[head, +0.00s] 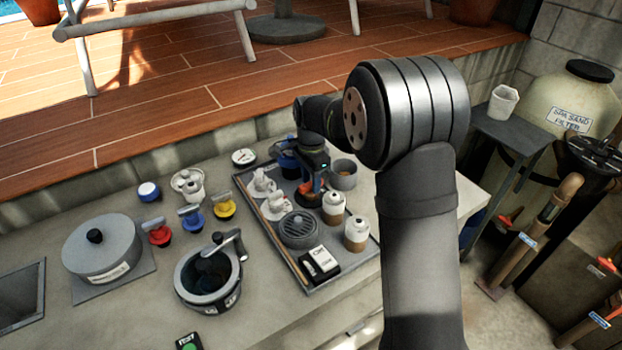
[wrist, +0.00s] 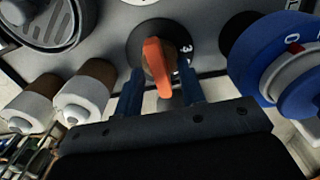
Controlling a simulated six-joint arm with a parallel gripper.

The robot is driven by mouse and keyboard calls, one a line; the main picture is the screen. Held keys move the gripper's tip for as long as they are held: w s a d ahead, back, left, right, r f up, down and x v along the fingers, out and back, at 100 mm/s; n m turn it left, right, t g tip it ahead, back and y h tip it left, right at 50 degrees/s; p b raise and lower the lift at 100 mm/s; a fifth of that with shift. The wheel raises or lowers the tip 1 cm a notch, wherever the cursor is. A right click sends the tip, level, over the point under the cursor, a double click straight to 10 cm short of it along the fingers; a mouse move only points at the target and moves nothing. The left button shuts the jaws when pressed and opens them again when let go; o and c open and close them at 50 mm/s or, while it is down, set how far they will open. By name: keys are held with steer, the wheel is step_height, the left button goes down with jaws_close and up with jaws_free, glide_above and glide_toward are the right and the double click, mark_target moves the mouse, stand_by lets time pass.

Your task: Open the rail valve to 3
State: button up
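The rail valve has an orange lever handle (wrist: 157,62) on a dark round dial (wrist: 138,42); a white "3" shows on the dial just right of the handle. In the wrist view my gripper (wrist: 160,92) has its two blue fingers apart, one on each side of the handle, with a gap visible on both sides. The handle's near end lies between the fingers. In the head view my gripper (head: 311,184) reaches down over the dark tray at the valve, and the orange handle is partly hidden by it.
A blue knob (wrist: 283,55) stands close on the right in the wrist view. White-topped canisters (wrist: 84,98) stand close on the left, with a round grille (wrist: 47,22) behind. The tray (head: 283,250) is crowded. A pot (head: 103,250) and coloured valves (head: 191,217) stand left of it.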

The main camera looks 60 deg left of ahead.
jaws_close()
steer(key=shift+n, duration=0.4)
steer(key=n, duration=0.8)
steer(key=shift+n, duration=0.3)
steer(key=n, duration=0.9)
